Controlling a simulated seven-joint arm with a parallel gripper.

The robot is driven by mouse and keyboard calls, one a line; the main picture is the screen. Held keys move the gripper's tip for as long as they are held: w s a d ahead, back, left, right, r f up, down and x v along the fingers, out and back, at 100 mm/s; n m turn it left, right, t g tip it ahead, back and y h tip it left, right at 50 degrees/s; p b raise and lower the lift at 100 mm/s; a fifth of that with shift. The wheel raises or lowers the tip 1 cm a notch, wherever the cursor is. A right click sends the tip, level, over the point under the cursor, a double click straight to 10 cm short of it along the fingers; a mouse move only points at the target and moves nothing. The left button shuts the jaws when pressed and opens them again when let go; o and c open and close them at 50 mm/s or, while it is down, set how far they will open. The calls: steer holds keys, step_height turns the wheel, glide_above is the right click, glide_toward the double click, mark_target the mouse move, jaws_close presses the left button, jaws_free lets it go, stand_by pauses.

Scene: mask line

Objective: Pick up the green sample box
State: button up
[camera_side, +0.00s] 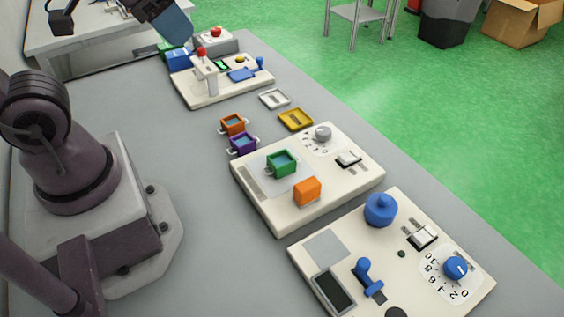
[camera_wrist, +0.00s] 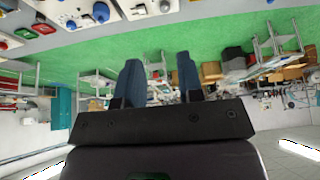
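The green sample box (camera_side: 281,162) is a small open-topped box with a blue-teal inside. It sits on a grey plate on the middle cream panel (camera_side: 262,215) in the side view. My gripper (camera_side: 178,32) is at the top of the side view, far behind and to the left of the box, above the far panel. In the wrist view my gripper (camera_wrist: 160,72) shows two dark blue fingers apart with nothing between them. I cannot make out the green box in the wrist view.
An orange block (camera_side: 307,192) stands right beside the green box. Orange (camera_side: 233,124) and purple (camera_side: 243,143) boxes sit left of the panel. White (camera_side: 274,98) and yellow (camera_side: 296,119) trays lie behind it. The near panel (camera_side: 445,292) carries a blue knob (camera_side: 380,209) and levers.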

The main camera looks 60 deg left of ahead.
steer(key=o, duration=1.1)
steer(key=shift+o, duration=0.2)
steer(key=m+g+y, duration=0.5)
steer(key=m, duration=1.3)
glide_toward(286, 164)
steer(key=shift+h, duration=0.3)
steer(key=x, duration=1)
steer(key=shift+a, duration=0.35)
